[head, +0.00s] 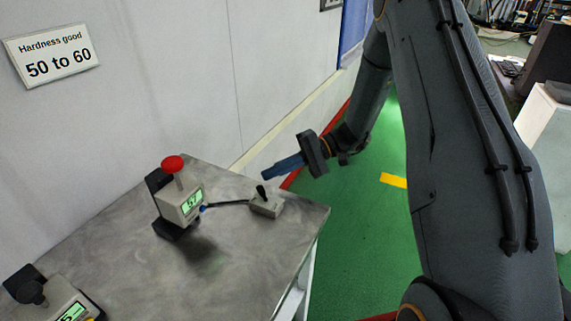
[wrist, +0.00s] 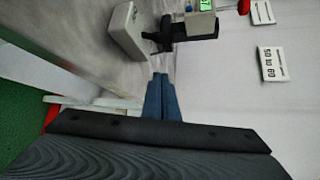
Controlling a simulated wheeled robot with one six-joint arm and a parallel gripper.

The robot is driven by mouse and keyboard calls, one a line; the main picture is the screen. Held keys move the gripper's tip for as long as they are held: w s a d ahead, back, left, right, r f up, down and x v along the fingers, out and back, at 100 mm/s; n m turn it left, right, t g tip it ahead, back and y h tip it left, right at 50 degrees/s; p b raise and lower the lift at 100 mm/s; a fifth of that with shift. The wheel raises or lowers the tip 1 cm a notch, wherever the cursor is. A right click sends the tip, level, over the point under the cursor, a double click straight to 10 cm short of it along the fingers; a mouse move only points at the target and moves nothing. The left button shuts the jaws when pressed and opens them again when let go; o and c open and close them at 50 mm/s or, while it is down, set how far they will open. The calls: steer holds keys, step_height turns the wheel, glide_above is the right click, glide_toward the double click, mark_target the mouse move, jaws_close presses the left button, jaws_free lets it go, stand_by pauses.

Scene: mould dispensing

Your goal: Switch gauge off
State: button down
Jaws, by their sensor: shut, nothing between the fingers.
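The gauge (head: 180,205) is a grey box on a black stand with a red knob on top and a lit green display reading about 57. A black cable joins it to a small grey switch box (head: 266,206) with a black lever, near the table's right edge. In the wrist view the switch box (wrist: 126,32) and its lever (wrist: 160,36) lie just ahead of the fingers. My gripper (head: 266,174) has blue fingers that are shut and empty. It hangs above and close behind the switch box, apparently apart from the lever. The gauge's lit display (wrist: 206,5) is cut by the top edge.
A grey metal table (head: 235,255) carries these things. A second device (head: 62,300) with a lit display stands at the lower left. The wall behind bears a "Hardness good 50 to 60" sign (head: 52,55). Green floor lies right of the table.

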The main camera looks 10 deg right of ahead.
mark_target(263, 194)
steer(key=p+x, duration=0.1)
steer(key=x, duration=0.2)
steer(key=shift+s+a, duration=0.15)
steer(key=shift+a, duration=0.2)
steer(key=shift+s+a+p, duration=0.15)
steer(key=shift+s+p, duration=0.15)
steer(key=shift+p, duration=0.1)
steer(key=shift+s+d+r+p, duration=0.25)
steer(key=shift+s+d+p, duration=0.15)
steer(key=shift+s, duration=0.3)
steer(key=shift+s+d+r+p, duration=0.25)
steer(key=shift+s+r+p, duration=0.1)
steer(key=shift+s, duration=0.35)
